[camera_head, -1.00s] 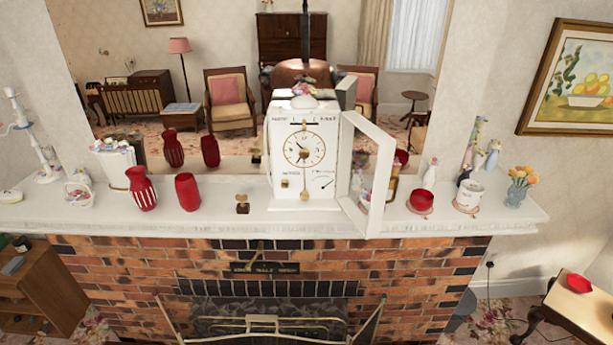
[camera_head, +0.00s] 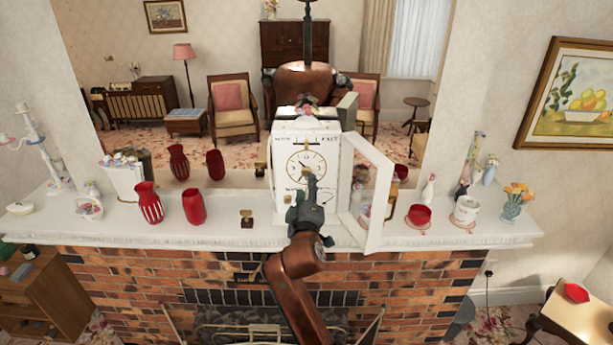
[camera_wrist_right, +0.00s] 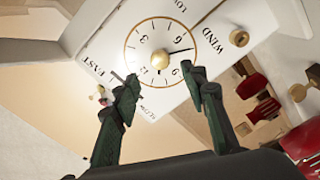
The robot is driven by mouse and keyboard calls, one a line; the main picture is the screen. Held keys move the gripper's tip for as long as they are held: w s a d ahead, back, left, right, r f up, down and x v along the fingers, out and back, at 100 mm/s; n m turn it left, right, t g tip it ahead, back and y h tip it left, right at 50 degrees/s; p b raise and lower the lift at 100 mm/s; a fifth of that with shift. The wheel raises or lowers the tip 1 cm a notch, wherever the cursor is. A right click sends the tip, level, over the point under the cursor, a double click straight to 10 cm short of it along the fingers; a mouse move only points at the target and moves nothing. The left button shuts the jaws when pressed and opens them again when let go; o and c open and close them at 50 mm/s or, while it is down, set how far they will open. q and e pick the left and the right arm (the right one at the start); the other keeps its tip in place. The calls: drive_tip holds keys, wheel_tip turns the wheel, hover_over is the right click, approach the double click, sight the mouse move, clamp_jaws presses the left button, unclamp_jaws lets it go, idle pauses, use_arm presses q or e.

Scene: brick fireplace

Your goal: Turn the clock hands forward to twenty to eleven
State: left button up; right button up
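The white clock (camera_head: 284,150) stands on the mantel with its framed door (camera_head: 384,190) swung open to the right. Its round dial (camera_head: 298,157) is partly covered by my right gripper (camera_head: 311,178), which is in front of it. In the right wrist view the dial (camera_wrist_right: 146,48) appears turned, with a gold centre knob (camera_wrist_right: 161,59) and a dark hand (camera_wrist_right: 181,52) pointing between the 6 and the 9. My left gripper is out of view.
Red vases (camera_head: 149,203) and a small gold ornament (camera_head: 247,217) stand left of the clock. A red pot (camera_head: 419,216), a white pot (camera_head: 466,210) and a flower vase (camera_head: 514,203) stand right of the door. The mantel (camera_head: 225,238) is bare along its front edge.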

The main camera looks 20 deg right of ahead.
sight(306, 171)
drive_tip(key=p+x, duration=0.1)
drive_tip(key=x, duration=0.6)
drive_tip(key=shift+w+p, duration=0.2)
drive_tip(key=shift+p, duration=0.2)
drive_tip(key=shift+d+f, duration=0.15)
drive_tip(key=shift+c, duration=0.5)
clamp_jaws()
